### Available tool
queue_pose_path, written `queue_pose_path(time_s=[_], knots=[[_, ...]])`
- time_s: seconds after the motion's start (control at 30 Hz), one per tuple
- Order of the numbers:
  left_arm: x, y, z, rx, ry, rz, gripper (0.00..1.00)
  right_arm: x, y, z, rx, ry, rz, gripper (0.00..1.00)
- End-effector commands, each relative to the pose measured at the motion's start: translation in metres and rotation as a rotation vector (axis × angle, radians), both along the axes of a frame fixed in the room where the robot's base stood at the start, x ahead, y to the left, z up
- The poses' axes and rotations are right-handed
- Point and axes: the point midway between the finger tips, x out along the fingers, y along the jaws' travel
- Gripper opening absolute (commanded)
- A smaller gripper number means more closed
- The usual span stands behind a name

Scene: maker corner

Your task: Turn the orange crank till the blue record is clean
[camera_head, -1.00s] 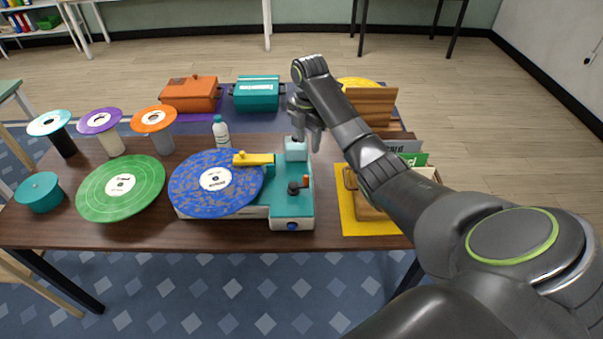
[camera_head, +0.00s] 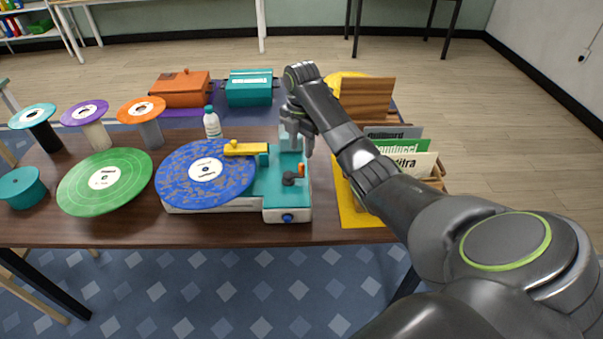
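The blue record (camera_head: 178,177) lies flat on the teal and white record cleaner (camera_head: 275,201). Tan-brown specks cover much of its face. A yellow arm (camera_head: 245,149) reaches over its back right edge. The crank (camera_head: 289,179), a dark hub with an orange handle (camera_head: 301,170), stands on the cleaner's right part, handle at its right. My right gripper (camera_head: 296,144) is behind the crank, at the pale blue block (camera_head: 291,142) at the cleaner's back. Its fingers are apart around the block; whether they grip it is unclear. My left gripper is out of view.
A bottle (camera_head: 212,123) stands behind the record. A green record (camera_head: 105,182) and several disc-topped stands, one with an orange disc (camera_head: 141,109), are at left. Orange (camera_head: 180,90) and teal (camera_head: 249,88) boxes stand behind.

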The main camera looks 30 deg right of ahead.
Motion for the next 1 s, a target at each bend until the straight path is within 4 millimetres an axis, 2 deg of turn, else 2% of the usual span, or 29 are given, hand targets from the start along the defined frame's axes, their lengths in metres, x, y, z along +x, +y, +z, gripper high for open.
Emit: queue_pose_path(time_s=[0.1, 0.33, 0.5, 0.8, 1.0], knots=[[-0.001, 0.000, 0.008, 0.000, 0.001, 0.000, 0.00, -0.002, 0.001, -0.026, 0.002, 0.008, -0.001, 0.39], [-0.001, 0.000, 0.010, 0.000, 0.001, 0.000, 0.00, -0.001, 0.001, -0.064, 0.002, 0.006, -0.001, 0.39], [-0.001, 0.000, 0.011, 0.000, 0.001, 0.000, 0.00, -0.001, 0.000, -0.076, 0.001, 0.004, 0.000, 0.39], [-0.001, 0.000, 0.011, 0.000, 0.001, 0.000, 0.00, -0.001, 0.000, -0.078, 0.000, 0.003, 0.000, 0.39], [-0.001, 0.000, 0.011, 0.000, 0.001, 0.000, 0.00, -0.001, 0.000, -0.078, 0.000, 0.003, 0.000, 0.14]])
